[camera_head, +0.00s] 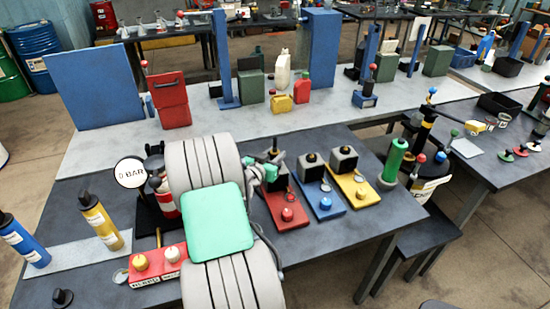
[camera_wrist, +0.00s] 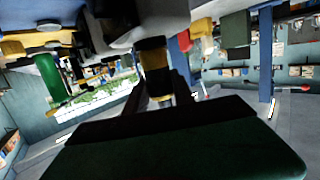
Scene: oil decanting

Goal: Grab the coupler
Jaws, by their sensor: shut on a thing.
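My gripper (camera_head: 268,170) is at the red board (camera_head: 288,207), beside the grey block at that board's back end. It is shut on a small dark piece with a yellow-brown band, which I take to be the coupler (camera_wrist: 155,62); in the wrist view it stands between my fingers, just past the dark gripper body. In the head view my gripper and wrist partly hide the piece and the block. I cannot tell whether the piece is still seated on the block.
A blue board (camera_head: 325,204) and a yellow board (camera_head: 358,193) with similar blocks stand close to the right. A green cylinder (camera_head: 395,160) is farther right. A round gauge (camera_head: 131,173) and a red box (camera_head: 157,265) are left of my arm.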

